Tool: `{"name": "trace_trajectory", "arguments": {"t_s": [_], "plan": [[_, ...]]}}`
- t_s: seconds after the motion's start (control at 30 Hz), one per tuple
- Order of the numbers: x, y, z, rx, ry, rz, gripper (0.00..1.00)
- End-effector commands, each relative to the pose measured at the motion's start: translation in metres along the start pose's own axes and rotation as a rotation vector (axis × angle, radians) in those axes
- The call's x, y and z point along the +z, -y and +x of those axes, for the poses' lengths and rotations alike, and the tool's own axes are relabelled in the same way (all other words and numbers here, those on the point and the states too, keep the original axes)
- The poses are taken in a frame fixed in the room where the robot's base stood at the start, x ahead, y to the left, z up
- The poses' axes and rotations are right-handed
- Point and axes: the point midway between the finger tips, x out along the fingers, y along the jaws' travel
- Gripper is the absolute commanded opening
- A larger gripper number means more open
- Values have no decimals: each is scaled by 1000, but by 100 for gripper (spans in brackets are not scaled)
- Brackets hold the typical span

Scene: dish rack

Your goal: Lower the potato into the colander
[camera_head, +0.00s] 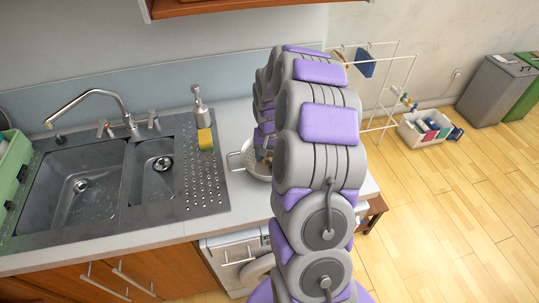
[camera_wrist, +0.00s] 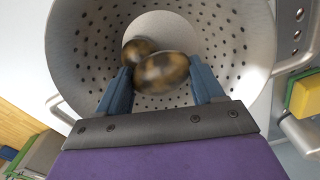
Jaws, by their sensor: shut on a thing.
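The grey metal colander (camera_head: 247,163) stands on the counter to the right of the sink, partly hidden behind my arm. In the wrist view the colander (camera_wrist: 85,45) fills most of the picture, its perforated bowl opening below my gripper. My gripper (camera_wrist: 161,67) is shut on a mottled brown potato (camera_wrist: 165,71), held between its two blue fingers over the bowl. A second, similar potato (camera_wrist: 137,48) shows just beyond it in the bowl, partly overlapped by the held one. The exact height of the held potato above the bowl's bottom cannot be told.
A yellow-green sponge (camera_head: 205,138) and a soap dispenser (camera_head: 199,103) stand left of the colander. The double sink (camera_head: 75,182) with its tap (camera_head: 85,97) lies further left. One colander handle (camera_wrist: 298,130) sticks out near the sponge. The wooden floor at right is largely open.

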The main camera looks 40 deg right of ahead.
Motion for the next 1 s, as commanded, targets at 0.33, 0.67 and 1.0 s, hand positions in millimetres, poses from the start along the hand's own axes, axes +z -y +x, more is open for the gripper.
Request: {"name": "trace_trajectory", "arguments": {"t_s": [0.33,0.67,1.0], "plan": [[0,0,0,0,0,0,95],[0,0,-3,0,0,0,97],[-1,0,-62,-1,-3,-1,97]]}}
